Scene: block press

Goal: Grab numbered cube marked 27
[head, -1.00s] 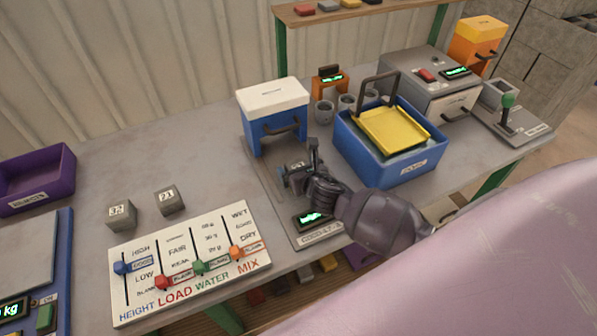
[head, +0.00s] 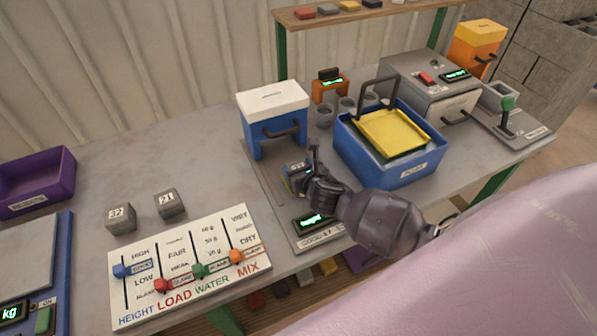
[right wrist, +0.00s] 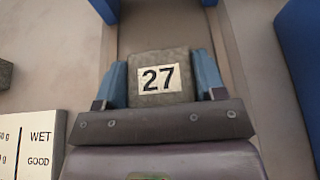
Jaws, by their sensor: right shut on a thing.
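The cube marked 27 (right wrist: 160,96) is grey and rough, with a white label facing up in the right wrist view. My right gripper (right wrist: 160,82) is shut on it, with a blue finger on each side. In the head view the right gripper (head: 296,175) is over the grey plate of the blue press with the white top (head: 274,108), and the cube (head: 297,168) is partly hidden by the fingers. I cannot tell whether the cube touches the plate. My left gripper is not in view.
Cubes marked 22 (head: 121,218) and 21 (head: 169,203) stand on the table behind the slider board (head: 190,262). A blue tub (head: 385,165) with a yellow tray is right of the gripper. A purple bin (head: 38,178) is at the far left. Table between bin and press is mostly clear.

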